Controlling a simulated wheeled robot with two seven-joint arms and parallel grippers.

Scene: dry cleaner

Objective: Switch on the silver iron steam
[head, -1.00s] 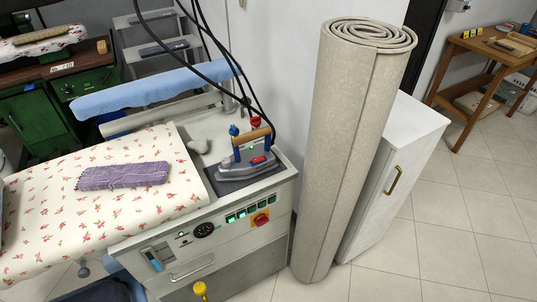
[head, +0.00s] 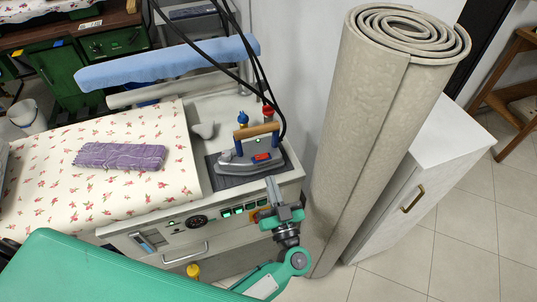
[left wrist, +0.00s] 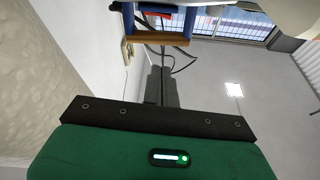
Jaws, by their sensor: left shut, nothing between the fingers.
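The silver iron (head: 245,163) sits on a dark pad (head: 226,181) at the right end of the ironing station. It has a wooden handle on blue posts and a red button (head: 262,157) on its side. My left gripper (head: 271,181) is shut and empty, at the station's front right corner, just below and in front of the iron. It hides part of the control panel. In the left wrist view my shut fingers (left wrist: 162,75) point towards the iron's wooden handle (left wrist: 158,39), with a gap between them. My right gripper is out of view.
A tall rolled carpet (head: 374,130) stands close to the right of my left gripper, beside a white cabinet (head: 425,165). Black cables (head: 250,60) hang above the iron. A folded purple cloth (head: 120,156) lies on the floral ironing surface (head: 60,190).

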